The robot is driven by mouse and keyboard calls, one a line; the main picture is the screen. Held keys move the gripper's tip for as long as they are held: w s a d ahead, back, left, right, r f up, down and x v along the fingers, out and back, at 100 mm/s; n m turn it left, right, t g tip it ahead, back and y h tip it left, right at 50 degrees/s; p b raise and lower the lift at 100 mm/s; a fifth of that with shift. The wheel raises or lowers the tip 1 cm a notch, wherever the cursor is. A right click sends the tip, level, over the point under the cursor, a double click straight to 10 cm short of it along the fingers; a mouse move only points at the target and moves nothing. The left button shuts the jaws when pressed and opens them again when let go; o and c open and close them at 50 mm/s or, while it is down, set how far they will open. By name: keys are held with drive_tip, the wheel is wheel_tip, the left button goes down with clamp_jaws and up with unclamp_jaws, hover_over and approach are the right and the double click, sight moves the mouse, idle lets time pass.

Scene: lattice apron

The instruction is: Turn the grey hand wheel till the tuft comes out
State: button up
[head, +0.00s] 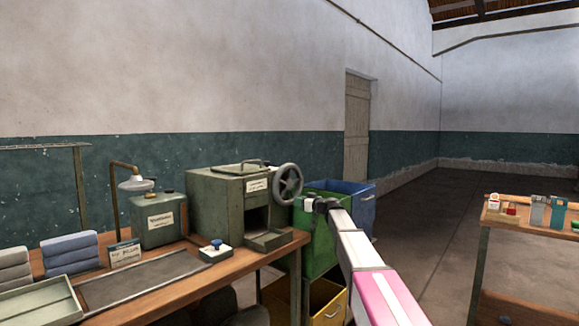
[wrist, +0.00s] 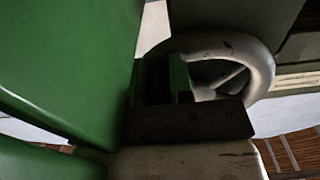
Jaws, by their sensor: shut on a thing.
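The grey hand wheel (head: 288,184) is on the right side of a green metal machine (head: 216,205). The machine has an open, dark front mouth (head: 258,221) with a small tray below it. No tuft can be made out there. My gripper (head: 303,203) is at the wheel's lower right rim, shut on it. In the wrist view the wheel's rim and spokes (wrist: 222,42) show behind my gripper's dark fingers (wrist: 167,80). The fingers hide the gripped part of the rim.
The machine stands on a wooden bench (head: 180,294). A small box with a blue knob (head: 215,252) lies before it. Green (head: 322,250) and blue (head: 360,205) bins stand close behind my gripper. A second table (head: 530,222) is at right, with open floor between.

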sight(286, 205)
drive_tip(key=shift+s+a+f, duration=0.2)
drive_tip(key=shift+s+a, duration=0.1)
drive_tip(key=shift+s, duration=0.3)
drive_tip(key=shift+s+a+f, duration=0.15)
drive_tip(key=shift+s+a, duration=0.1)
drive_tip(key=shift+s, duration=0.3)
drive_tip(key=shift+s+f, duration=0.2)
drive_tip(key=shift+s+a+f, duration=0.1)
drive_tip(key=shift+s, duration=0.05)
drive_tip(key=s+a, duration=0.2)
drive_tip(key=shift+s+a, duration=0.1)
drive_tip(key=shift+s, duration=0.3)
drive_tip(key=shift+w, duration=0.1)
